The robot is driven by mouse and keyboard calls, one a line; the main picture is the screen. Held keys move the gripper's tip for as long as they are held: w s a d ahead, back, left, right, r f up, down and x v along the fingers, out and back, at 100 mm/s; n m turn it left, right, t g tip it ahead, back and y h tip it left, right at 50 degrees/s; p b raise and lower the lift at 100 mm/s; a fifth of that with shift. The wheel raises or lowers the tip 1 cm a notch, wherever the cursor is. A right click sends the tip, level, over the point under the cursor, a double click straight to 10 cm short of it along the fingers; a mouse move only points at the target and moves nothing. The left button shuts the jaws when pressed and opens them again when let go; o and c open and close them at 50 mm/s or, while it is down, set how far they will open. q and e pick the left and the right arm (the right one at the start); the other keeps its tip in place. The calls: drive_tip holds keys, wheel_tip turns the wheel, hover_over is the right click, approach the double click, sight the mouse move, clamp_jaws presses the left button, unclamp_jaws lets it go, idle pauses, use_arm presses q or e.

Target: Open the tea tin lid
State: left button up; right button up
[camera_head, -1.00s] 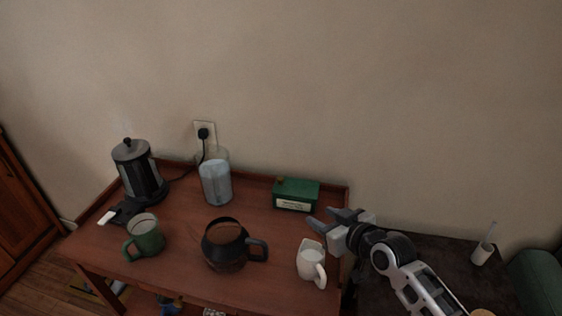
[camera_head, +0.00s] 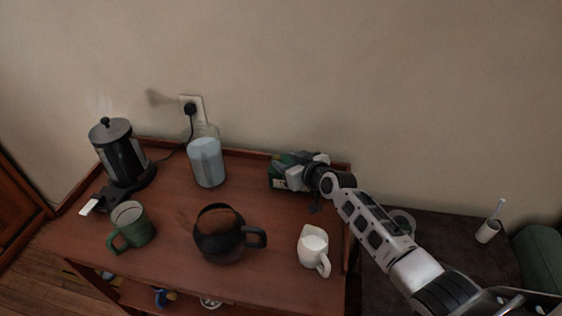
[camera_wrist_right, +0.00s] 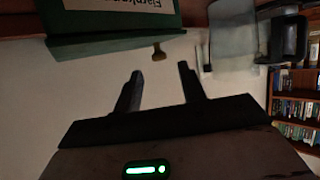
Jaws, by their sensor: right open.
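The green tea tin (camera_head: 277,168) stands at the back right of the wooden table, partly hidden behind my right gripper (camera_head: 293,176). In the right wrist view the tin's pale label (camera_wrist_right: 120,3) and green lid (camera_wrist_right: 100,40) show at the top, picture inverted. A small brass knob (camera_wrist_right: 158,51) sticks out from the lid. My right gripper's two fingers (camera_wrist_right: 160,73) are open, and the knob lies just beyond their tips, between them in the picture. Nothing is held. The lid looks closed. My left gripper is not in view.
A clear water jug (camera_head: 207,163) stands left of the tin. A dark glass pot (camera_head: 220,235), a white pitcher (camera_head: 312,247), a green mug (camera_head: 130,227) and a kettle (camera_head: 121,155) stand on the table (camera_head: 178,190). A low rim runs along its back.

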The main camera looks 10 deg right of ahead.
sight(277, 157)
drive_tip(key=b+x, duration=0.1)
drive_tip(key=x, duration=0.1)
drive_tip(key=shift+w+a+f, duration=0.15)
drive_tip(key=shift+w+f, duration=0.1)
drive_tip(key=shift+w+a+f, duration=0.1)
drive_tip(key=shift+w+a, duration=0.05)
drive_tip(key=shift+w, duration=0.35)
